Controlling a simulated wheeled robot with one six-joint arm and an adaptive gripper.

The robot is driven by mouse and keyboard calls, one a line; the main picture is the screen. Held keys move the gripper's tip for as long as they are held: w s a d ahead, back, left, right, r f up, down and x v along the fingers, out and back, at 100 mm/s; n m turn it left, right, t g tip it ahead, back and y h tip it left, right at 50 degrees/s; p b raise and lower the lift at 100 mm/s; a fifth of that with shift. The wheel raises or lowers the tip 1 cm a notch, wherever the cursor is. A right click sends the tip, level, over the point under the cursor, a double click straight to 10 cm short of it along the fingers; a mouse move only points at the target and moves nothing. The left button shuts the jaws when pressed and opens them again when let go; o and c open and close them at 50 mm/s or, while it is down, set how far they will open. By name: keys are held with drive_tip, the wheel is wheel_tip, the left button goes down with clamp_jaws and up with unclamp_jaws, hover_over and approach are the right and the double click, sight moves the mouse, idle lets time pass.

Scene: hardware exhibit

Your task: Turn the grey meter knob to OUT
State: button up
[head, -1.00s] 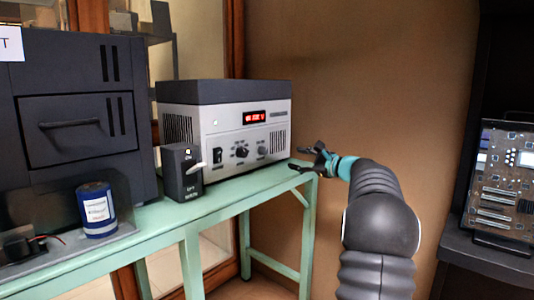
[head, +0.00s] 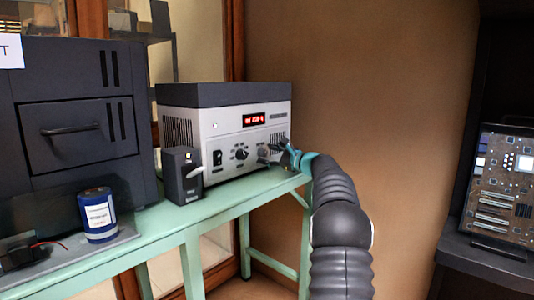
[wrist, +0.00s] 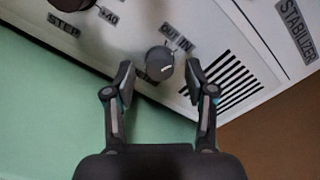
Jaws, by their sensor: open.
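The grey meter knob (wrist: 159,62) is on the light front panel of the stabilizer box (head: 200,132). In the wrist view it sits between the two open fingertips of my gripper (wrist: 160,71), with a gap visible on each side. The labels OUT and IN are printed beside it. A pale line marks the knob's face; I cannot tell which label it points to. In the head view my gripper (head: 280,151) is at the right end of the panel, partly hiding the knob.
A dark STEP knob (wrist: 72,3) is left of the grey knob in the wrist view. A small black switch box (head: 181,175) with a pale lever stands in front of the stabilizer on the green table (head: 160,222). A blue can (head: 97,215) is further left.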

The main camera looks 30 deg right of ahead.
drive_tip(key=shift+w+a, duration=0.2)
drive_tip(key=shift+w, duration=0.35)
clamp_jaws()
drive_tip(key=shift+f+n+b, duration=0.1)
drive_tip(key=shift+n+b, duration=0.3)
drive_tip(key=shift+b, duration=0.05)
drive_tip(key=n+b, duration=0.2)
drive_tip(key=shift+f+n+b, duration=0.1)
drive_tip(key=shift+n+b, duration=0.2)
drive_tip(key=shift+b, duration=0.05)
drive_tip(key=shift+n+b, duration=1.5)
drive_tip(key=shift+n, duration=0.7)
drive_tip(key=shift+r, duration=0.2)
